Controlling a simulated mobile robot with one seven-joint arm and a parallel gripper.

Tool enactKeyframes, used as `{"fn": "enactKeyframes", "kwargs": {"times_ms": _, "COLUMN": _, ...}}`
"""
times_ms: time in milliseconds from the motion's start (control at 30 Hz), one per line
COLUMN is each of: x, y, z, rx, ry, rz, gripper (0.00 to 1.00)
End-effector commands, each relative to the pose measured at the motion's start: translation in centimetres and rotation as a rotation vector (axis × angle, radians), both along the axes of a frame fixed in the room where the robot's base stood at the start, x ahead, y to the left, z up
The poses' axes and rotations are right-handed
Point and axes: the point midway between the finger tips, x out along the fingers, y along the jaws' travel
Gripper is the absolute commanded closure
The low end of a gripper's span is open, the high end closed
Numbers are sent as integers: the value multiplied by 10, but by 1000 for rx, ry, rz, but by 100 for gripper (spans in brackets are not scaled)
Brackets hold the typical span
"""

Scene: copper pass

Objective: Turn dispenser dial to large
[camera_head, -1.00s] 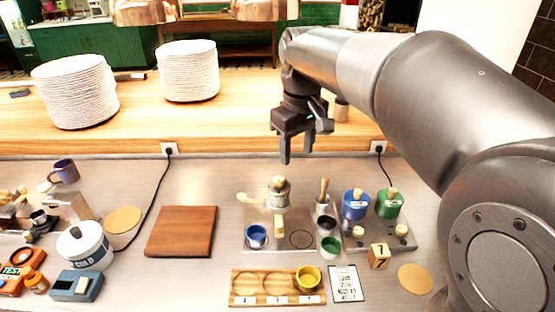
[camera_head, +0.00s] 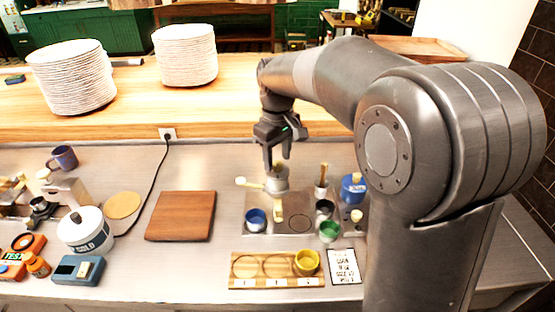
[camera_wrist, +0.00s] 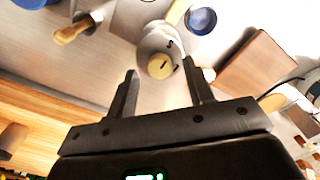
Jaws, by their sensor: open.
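The dispenser is a small grey body (camera_head: 277,182) with a pale wooden top knob and a wooden side handle, on a metal plate at the middle of the counter. In the wrist view the grey body (camera_wrist: 158,42) carries dark marks, and its round wooden knob (camera_wrist: 161,66) shows between the finger tips. I cannot tell which size the dial is set to. My gripper (camera_head: 278,163) is open and empty, pointing down right over the dispenser. In the wrist view its fingers (camera_wrist: 162,72) stand on either side of the knob; contact is not clear.
A blue cup (camera_head: 256,219) and a green cup (camera_head: 329,231) stand near the dispenser. A wooden rack (camera_head: 276,282) holds a yellow cup (camera_head: 307,261). A blue canister (camera_head: 353,188) stands to the right, partly behind my arm. A brown board (camera_head: 181,216) lies left.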

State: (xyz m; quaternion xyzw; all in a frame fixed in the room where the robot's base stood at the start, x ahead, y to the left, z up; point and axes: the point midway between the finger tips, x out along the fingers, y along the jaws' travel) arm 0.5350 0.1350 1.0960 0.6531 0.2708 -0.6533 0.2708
Motion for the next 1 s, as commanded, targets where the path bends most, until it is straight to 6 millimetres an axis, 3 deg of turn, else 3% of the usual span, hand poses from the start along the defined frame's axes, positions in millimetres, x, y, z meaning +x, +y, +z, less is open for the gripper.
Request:
{"fn": "enactKeyframes", "kwargs": {"times_ms": 200, "x": 0, "y": 0, "z": -14, "rx": -1, "ry": 1, "rz": 0, "gripper": 52}}
{"fn": "enactKeyframes", "kwargs": {"times_ms": 467, "x": 0, "y": 0, "z": -15, "rx": 0, "ry": 0, "rz": -1, "gripper": 53}}
{"fn": "enactKeyframes", "kwargs": {"times_ms": 1000, "x": 0, "y": 0, "z": -15, "rx": 0, "ry": 0, "rz": -1, "gripper": 97}}
